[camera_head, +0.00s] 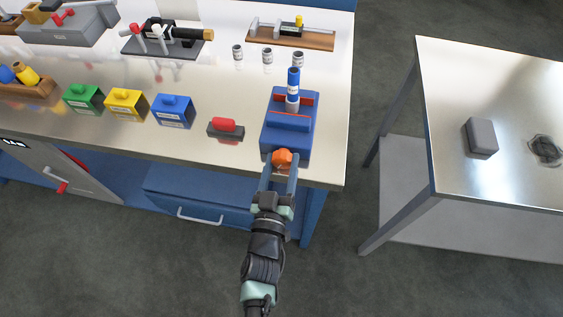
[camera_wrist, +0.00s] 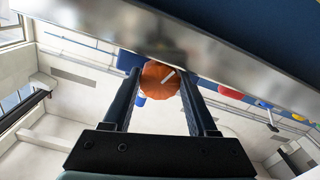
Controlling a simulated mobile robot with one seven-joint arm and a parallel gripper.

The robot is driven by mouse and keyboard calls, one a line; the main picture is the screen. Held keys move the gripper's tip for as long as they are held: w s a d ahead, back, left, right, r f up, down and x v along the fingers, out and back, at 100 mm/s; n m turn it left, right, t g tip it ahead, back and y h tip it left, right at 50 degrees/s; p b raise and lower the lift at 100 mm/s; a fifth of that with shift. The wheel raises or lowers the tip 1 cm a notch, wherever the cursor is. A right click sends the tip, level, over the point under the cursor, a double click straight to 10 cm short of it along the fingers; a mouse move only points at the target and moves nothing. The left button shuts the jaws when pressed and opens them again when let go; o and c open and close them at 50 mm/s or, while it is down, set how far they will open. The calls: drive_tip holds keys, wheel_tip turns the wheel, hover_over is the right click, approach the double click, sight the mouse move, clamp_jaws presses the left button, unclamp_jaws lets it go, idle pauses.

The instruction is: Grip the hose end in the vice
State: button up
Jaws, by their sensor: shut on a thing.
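The blue vice (camera_head: 290,140) stands at the right front of the bench, with red-faced jaws. The hose end (camera_head: 293,76), blue with a silvery lower part, stands upright between the jaws. I cannot tell whether both jaws touch it. An orange knob (camera_head: 282,156) sits at the vice's front. My gripper (camera_head: 280,167) is shut on this knob from the front. In the wrist view the orange knob (camera_wrist: 160,76) lies between the two fingers of my gripper (camera_wrist: 161,88).
Green (camera_head: 83,98), yellow (camera_head: 127,103) and blue (camera_head: 172,111) boxes and a red-topped block (camera_head: 226,128) stand left of the vice. Several small metal cups stand behind it. A side table (camera_head: 490,185) with a grey block (camera_head: 481,138) stands right, across a gap.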

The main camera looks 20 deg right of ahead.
drive_tip(key=shift+f+m, duration=0.1)
drive_tip(key=shift+m, duration=0.2)
drive_tip(key=shift+m+b, duration=0.6)
drive_tip(key=shift+m, duration=0.4)
drive_tip(key=m, duration=0.4)
drive_tip(key=shift+m+b, duration=0.3)
drive_tip(key=shift+b, duration=0.1)
drive_tip(key=o, duration=1.4)
drive_tip(key=shift+c, duration=0.2)
drive_tip(key=shift+s+a, duration=0.1)
drive_tip(key=b+v, duration=0.1)
drive_tip(key=v, duration=1.1)
drive_tip(key=shift+s+a, duration=0.15)
drive_tip(key=shift+s, duration=0.15)
